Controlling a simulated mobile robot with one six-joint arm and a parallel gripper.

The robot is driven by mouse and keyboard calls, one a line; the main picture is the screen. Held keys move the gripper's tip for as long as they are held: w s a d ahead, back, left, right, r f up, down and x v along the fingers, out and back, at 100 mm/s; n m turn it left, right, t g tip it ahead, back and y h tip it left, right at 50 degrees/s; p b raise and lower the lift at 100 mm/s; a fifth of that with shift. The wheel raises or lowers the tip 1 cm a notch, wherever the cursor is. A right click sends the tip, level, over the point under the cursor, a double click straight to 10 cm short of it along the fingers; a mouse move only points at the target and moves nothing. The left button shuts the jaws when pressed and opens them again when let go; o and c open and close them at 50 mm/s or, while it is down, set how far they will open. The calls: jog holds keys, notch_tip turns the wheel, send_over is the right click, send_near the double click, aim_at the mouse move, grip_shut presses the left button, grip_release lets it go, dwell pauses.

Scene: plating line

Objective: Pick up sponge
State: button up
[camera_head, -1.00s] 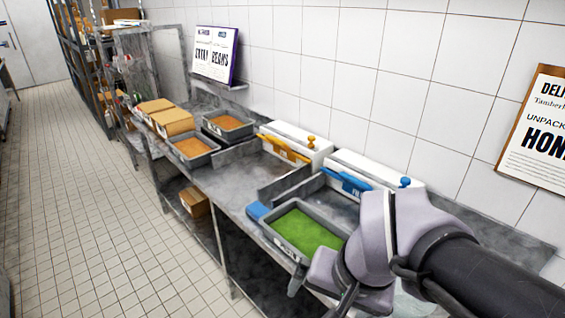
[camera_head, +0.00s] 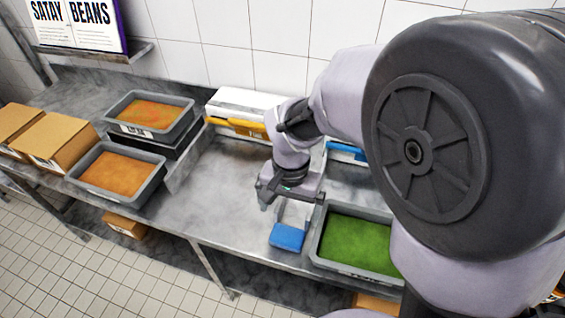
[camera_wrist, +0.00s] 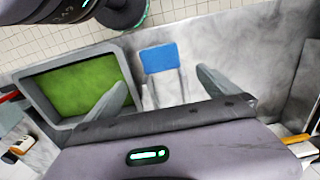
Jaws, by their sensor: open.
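The blue sponge (camera_head: 287,237) lies on the steel counter near its front edge, just left of the tray of green food. It also shows in the wrist view (camera_wrist: 161,59) at upper centre, with pale narrow strips running from its edge toward my gripper. My gripper (camera_head: 290,207) is open and empty above the counter, slightly behind the sponge. In the wrist view its two fingers (camera_wrist: 162,82) stand apart on either side of the sponge's line, with the sponge beyond the tips. I see no contact.
The grey tray of green food (camera_head: 318,243) stands close on the sponge's right. Trays of orange food (camera_head: 160,178) and cardboard boxes (camera_head: 60,137) are at left. White units with orange (camera_head: 245,127) and blue handles stand by the wall. The counter left of the sponge is clear.

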aim_at(287, 235)
notch_tip(287, 235, down, 11)
jog(key=b, duration=0.4)
jog(key=shift+s+a, duration=0.1)
jog(key=c, duration=1.3)
jog(key=shift+o, duration=0.2)
jog(key=shift+r, duration=0.15)
jog(key=r+p, duration=0.1)
jog(key=r, duration=0.1)
jog(key=r+p, duration=0.1)
jog(key=r, duration=0.1)
jog(key=a+r+p, duration=0.1)
jog(key=r, duration=0.2)
jog(key=shift+r+p, duration=0.1)
jog(key=shift+p, duration=0.3)
jog(key=a+p, duration=0.2)
jog(key=a, duration=1.7)
jog(key=shift+s+f, duration=0.2)
jog(key=shift+s, duration=0.25)
